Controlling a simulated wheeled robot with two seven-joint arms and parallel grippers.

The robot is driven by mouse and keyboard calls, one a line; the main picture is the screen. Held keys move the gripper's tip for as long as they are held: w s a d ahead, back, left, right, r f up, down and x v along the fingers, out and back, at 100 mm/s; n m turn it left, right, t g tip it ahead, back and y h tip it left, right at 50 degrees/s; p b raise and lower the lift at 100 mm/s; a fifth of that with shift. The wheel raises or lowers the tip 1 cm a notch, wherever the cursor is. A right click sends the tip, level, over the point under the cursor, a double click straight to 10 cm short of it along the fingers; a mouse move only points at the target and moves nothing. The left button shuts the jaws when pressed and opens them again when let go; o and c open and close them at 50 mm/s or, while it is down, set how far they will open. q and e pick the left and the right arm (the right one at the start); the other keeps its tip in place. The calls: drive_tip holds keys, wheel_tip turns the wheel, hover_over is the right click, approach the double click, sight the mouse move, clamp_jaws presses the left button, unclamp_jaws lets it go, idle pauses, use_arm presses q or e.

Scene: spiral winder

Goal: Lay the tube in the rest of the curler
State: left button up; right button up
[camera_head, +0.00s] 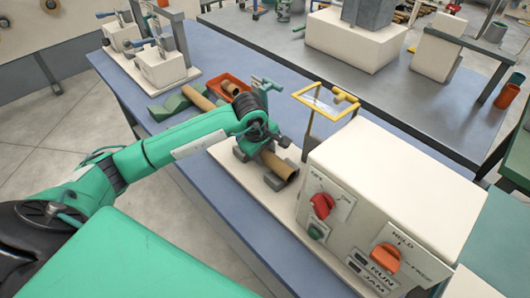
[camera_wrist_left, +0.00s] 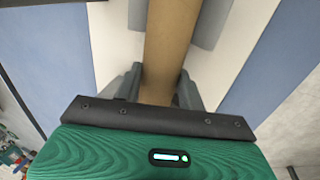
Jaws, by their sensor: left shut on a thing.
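A brown cardboard tube (camera_head: 283,170) is gripped in my left gripper (camera_head: 262,150). It also shows in the left wrist view (camera_wrist_left: 170,40), running up between the two fingers of the gripper (camera_wrist_left: 160,88). The curler is a cream box (camera_head: 390,190) on a pale base plate (camera_head: 230,170). The rest's grey blocks (camera_head: 273,182) stand on the plate beside the tube; in the wrist view grey blocks (camera_wrist_left: 212,22) flank its far part. The tube lies low along the rest, but I cannot tell whether it touches it. The gripper hides its far end.
The curler has a red knob (camera_head: 322,205), a green button (camera_head: 317,232), an orange switch (camera_head: 386,257) and a yellow frame (camera_head: 325,101). Behind my arm are a red tray (camera_head: 231,84) with brown pieces, another tube (camera_head: 196,98) and green blocks (camera_head: 170,106).

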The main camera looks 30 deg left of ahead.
use_arm(q)
drive_tip(key=o, duration=1.1)
drive_tip(key=shift+c, duration=0.2)
drive_tip(key=shift+s+r, duration=0.1)
drive_tip(key=shift+r, duration=0.45)
drive_tip(key=w+p+v, duration=0.1)
drive_tip(key=v, duration=1.8)
drive_tip(key=shift+w+d+r, duration=0.2)
drive_tip(key=shift+r, duration=0.2)
use_arm(e)
drive_tip(key=shift+w+a+r, duration=0.15)
drive_tip(key=shift+w+r, duration=1.05)
drive_tip(key=shift+r, duration=0.25)
